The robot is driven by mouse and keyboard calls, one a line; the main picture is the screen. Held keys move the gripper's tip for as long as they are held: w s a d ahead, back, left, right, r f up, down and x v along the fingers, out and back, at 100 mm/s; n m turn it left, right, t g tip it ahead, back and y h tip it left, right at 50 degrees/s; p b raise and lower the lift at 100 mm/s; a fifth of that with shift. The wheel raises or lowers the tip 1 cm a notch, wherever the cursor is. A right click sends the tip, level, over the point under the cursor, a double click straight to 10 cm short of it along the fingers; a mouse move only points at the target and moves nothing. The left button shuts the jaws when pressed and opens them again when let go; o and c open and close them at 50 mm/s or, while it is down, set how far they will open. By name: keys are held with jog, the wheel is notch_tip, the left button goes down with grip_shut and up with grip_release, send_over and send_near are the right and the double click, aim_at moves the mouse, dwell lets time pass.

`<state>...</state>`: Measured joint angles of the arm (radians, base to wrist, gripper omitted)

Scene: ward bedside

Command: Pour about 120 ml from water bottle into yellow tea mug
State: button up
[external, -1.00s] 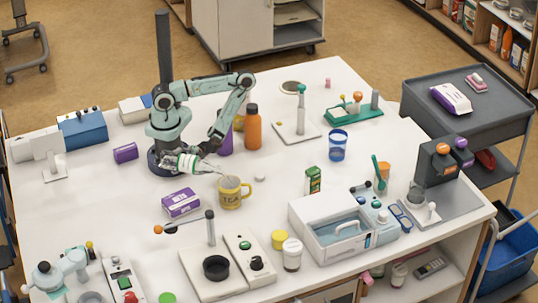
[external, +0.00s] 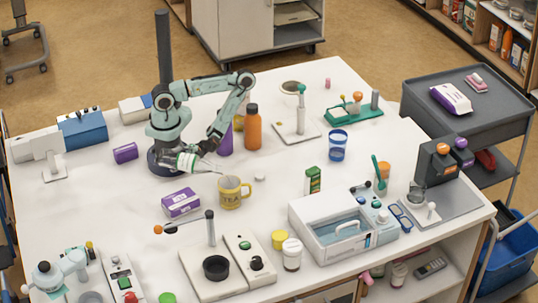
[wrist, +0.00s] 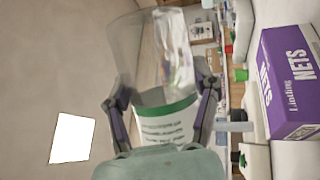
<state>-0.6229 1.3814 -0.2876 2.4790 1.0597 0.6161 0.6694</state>
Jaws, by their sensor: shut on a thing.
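My gripper (wrist: 163,98) is shut on the water bottle (wrist: 155,50), which is clear with a green and white label. In the external view the bottle (external: 187,162) is tipped well over, almost lying flat in the air, its clear end pointing right towards the mug. The yellow tea mug (external: 230,195), marked TEA, stands upright on the table. The bottle's mouth is just above and left of the mug's rim, apart from it. I cannot make out a stream or the water level in the mug. The mug is not clearly seen in the wrist view.
A purple and white box (external: 181,203) stands just left of the mug, and also shows in the wrist view (wrist: 290,85). An orange bottle (external: 253,128) stands behind. A lever on a stand (external: 210,228) is in front. Table right of the mug is fairly clear.

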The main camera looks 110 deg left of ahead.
jog(key=f+m, duration=0.1)
jog(key=f+m+y, duration=0.1)
jog(key=f+m, duration=0.1)
jog(key=s+f+m+g+y, duration=0.1)
jog(key=f+m, duration=0.1)
jog(key=shift+w+r+m+y, duration=0.2)
jog(key=shift+r+m+y, duration=0.1)
jog(key=shift+m+y, duration=0.15)
dwell(1.3)
